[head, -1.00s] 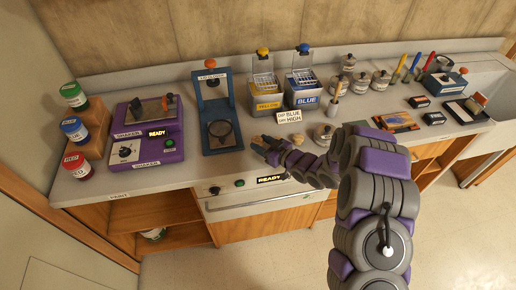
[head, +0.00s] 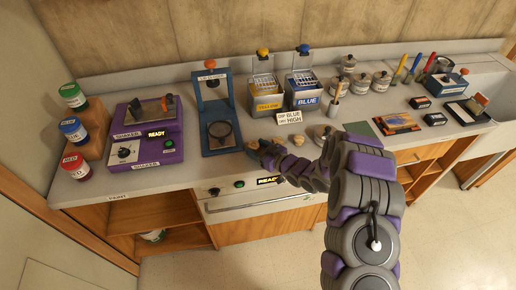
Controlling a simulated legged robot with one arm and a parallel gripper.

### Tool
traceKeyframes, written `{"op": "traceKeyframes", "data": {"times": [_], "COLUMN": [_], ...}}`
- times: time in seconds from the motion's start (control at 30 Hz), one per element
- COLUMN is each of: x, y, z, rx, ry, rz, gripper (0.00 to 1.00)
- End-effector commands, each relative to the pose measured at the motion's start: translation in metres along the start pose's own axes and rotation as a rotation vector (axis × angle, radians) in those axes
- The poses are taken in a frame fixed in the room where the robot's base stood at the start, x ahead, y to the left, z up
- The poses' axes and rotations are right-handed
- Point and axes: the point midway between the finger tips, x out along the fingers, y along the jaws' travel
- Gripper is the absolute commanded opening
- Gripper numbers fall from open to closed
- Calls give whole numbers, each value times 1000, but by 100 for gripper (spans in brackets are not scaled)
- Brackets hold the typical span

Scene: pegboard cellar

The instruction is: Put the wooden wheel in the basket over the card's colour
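A blue bin (head: 306,101) labelled BLUE stands on the counter, with a wire basket (head: 302,78) and blue knob above it. Left of it is a yellow-labelled bin (head: 268,104) with a wire basket (head: 263,80) and yellow knob. A white card (head: 290,117) in front has a line reading BLUE and one reading HIGH. Small round tan pieces (head: 299,140) lie in front of the card, partly behind my arm; I cannot tell whether one is the wooden wheel. My gripper (head: 252,146) is low over the counter's front, left of them. Its fingers are too small to read.
A blue stand (head: 216,110) and purple shaker (head: 145,132) occupy the counter's left. Red (head: 76,166), blue (head: 73,130) and green-lidded (head: 73,96) jars sit far left. Lidded jars (head: 360,82), pens and small boxes fill the right. A dark green mat (head: 362,130) lies beside my arm.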

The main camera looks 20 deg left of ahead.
Motion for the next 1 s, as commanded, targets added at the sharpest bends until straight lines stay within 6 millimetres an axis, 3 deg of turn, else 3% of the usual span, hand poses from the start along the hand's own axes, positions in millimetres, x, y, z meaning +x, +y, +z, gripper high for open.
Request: {"op": "traceKeyframes", "data": {"times": [0.13, 0.57, 1.0], "x": [0, 1, -76], "y": [0, 0, 2], "z": [0, 2, 0], "rx": [0, 1, 2], "ry": [0, 1, -2], "rz": [0, 0, 3], "gripper": [75, 75, 75]}}
